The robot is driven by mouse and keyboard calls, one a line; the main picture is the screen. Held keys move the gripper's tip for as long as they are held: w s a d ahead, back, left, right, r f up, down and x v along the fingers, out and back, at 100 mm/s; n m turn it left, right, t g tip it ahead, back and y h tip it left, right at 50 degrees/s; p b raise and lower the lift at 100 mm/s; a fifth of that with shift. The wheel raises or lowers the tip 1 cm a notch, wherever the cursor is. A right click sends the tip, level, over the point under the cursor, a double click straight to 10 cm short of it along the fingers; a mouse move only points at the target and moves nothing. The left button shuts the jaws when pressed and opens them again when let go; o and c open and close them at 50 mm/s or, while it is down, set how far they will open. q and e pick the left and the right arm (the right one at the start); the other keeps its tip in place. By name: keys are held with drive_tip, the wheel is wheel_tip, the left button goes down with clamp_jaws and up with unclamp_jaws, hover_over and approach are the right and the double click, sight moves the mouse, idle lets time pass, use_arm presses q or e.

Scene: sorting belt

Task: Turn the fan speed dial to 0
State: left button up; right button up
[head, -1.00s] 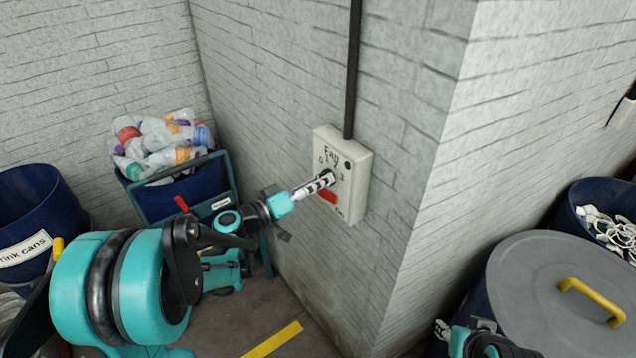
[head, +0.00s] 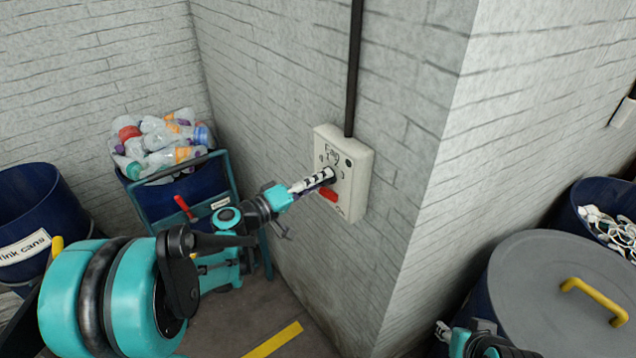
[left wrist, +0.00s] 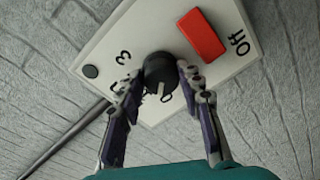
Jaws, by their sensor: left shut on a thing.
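The fan control box (head: 356,195) is a pale plate on the wall, with numbers around a dial and a red switch (head: 328,194) below it. The fan speed dial (left wrist: 161,70) is a round black knob with a pale mark in the left wrist view. My left gripper (left wrist: 160,80) has a finger on each side of the dial and is shut on it. In the head view its fingers (head: 328,176) hide most of the dial and some numbers. I cannot tell exactly which number the dial points to. My right gripper (head: 443,330) shows only partly at the bottom right.
A dark cable (head: 353,80) runs up the wall from the box. A blue bin of plastic bottles (head: 165,150) stands behind my left arm, and a drink cans bin (head: 40,205) at the far left. A grey-lidded bin (head: 540,270) stands right of the wall corner.

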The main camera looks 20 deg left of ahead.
use_arm(q)
drive_tip(key=shift+n, duration=1.8)
drive_tip(key=o, duration=1.1)
drive_tip(key=shift+w+f, duration=0.1)
drive_tip(key=shift+w, duration=0.05)
drive_tip(key=shift+w+d, duration=0.1)
drive_tip(key=v, duration=1.2)
